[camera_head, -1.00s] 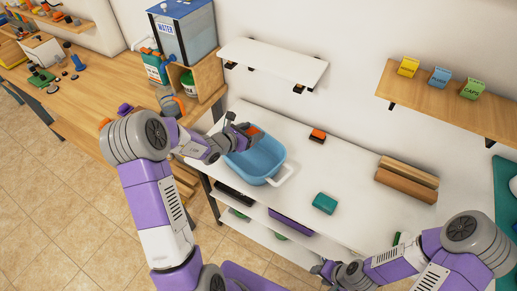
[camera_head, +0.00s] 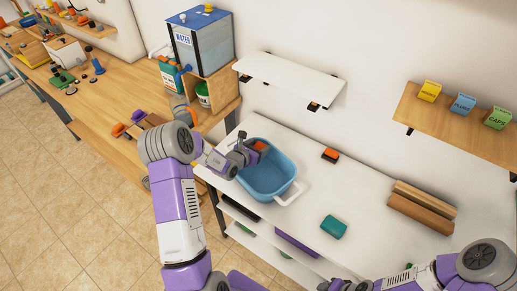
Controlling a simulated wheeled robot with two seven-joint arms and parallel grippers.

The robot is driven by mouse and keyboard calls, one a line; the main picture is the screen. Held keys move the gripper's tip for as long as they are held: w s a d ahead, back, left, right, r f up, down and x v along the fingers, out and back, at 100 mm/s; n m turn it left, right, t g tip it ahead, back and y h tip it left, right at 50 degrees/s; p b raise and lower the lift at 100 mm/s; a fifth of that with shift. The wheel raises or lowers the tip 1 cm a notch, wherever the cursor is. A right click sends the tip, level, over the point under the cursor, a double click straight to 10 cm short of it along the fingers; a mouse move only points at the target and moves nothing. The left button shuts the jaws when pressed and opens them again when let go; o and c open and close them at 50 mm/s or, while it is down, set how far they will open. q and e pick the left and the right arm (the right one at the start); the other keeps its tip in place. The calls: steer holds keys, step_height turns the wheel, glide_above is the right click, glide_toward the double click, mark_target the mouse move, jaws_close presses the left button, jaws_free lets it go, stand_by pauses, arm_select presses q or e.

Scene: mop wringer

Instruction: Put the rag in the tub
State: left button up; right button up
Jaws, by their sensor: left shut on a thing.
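The blue tub (camera_head: 268,181) stands on the white table, with a white handle showing at its right front. My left gripper (camera_head: 248,150) is at the tub's far left end and is shut on a small orange thing that looks like the rag (camera_head: 261,145). The orange rag is over the tub's far left part, mostly hidden by the fingers. I cannot tell whether it touches the tub. My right gripper (camera_head: 334,286) shows only in part at the bottom edge, and its jaws cannot be made out.
On the white table (camera_head: 365,230) are a teal block (camera_head: 333,227), an orange-and-black block (camera_head: 330,155) and brown rolls (camera_head: 421,206). A white wall shelf (camera_head: 290,78) hangs above. A wooden bench with a water tank (camera_head: 202,45) stands at the left.

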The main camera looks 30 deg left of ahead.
arm_select(q)
steer(key=shift+f, duration=0.35)
steer(key=shift+f+b, duration=0.55)
steer(key=shift+f, duration=0.05)
steer(key=o, duration=0.8)
steer(key=shift+c, duration=0.2)
steer(key=shift+r, duration=0.1)
